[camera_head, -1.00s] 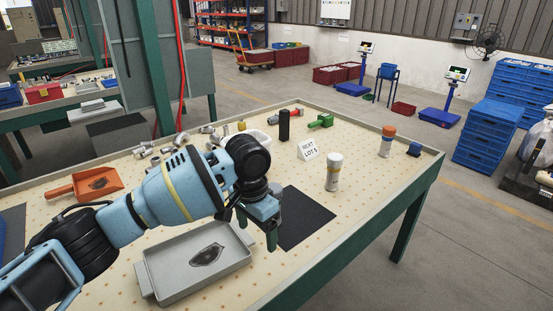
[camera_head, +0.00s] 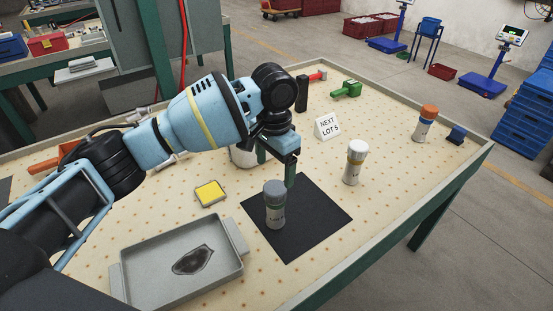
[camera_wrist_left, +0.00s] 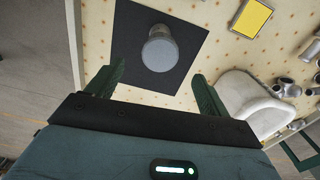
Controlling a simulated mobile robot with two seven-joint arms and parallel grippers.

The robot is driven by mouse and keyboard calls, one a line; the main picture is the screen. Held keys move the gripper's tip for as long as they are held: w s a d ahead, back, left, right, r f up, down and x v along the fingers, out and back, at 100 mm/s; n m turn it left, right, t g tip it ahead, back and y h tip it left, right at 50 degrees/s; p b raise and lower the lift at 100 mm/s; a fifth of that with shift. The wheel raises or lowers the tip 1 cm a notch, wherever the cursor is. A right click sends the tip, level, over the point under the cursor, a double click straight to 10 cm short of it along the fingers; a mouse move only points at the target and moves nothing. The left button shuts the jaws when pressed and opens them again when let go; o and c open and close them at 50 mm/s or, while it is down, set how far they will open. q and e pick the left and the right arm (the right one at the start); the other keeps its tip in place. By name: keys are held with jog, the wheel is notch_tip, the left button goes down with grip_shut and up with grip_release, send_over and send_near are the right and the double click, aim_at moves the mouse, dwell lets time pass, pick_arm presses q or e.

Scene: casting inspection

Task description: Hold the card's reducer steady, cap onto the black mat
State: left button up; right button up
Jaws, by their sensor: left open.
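A bottle-shaped piece with a grey cap (camera_head: 275,193) stands upright on the black mat (camera_head: 312,232). Its grey top (camera_wrist_left: 160,52) also shows in the left wrist view, on the mat (camera_wrist_left: 125,45). My left gripper (camera_head: 284,168) is open and empty, above the mat's far edge, behind the grey-capped piece. In the left wrist view its open fingers (camera_wrist_left: 155,82) point towards that piece, apart from it. A similar piece with a white cap (camera_head: 355,150) stands right of the mat, and one with an orange cap (camera_head: 429,112) stands farther right. A yellow card-like square (camera_head: 210,193) lies left of the mat.
A grey tray (camera_head: 127,266) with a dark flat piece lies in front left. A "NEXT LOT 5" sign (camera_head: 327,126), a black upright block (camera_head: 302,94) and a green part (camera_head: 347,89) stand behind. A white bowl (camera_wrist_left: 250,100) is partly hidden by my arm. The table's right front is clear.

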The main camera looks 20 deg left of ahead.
aim_at(275, 187)
pick_arm(q)
jog(key=shift+f, duration=0.45)
jog(key=shift+f+b, duration=0.3)
jog(key=shift+f, duration=3.1)
jog(key=shift+c, duration=0.3)
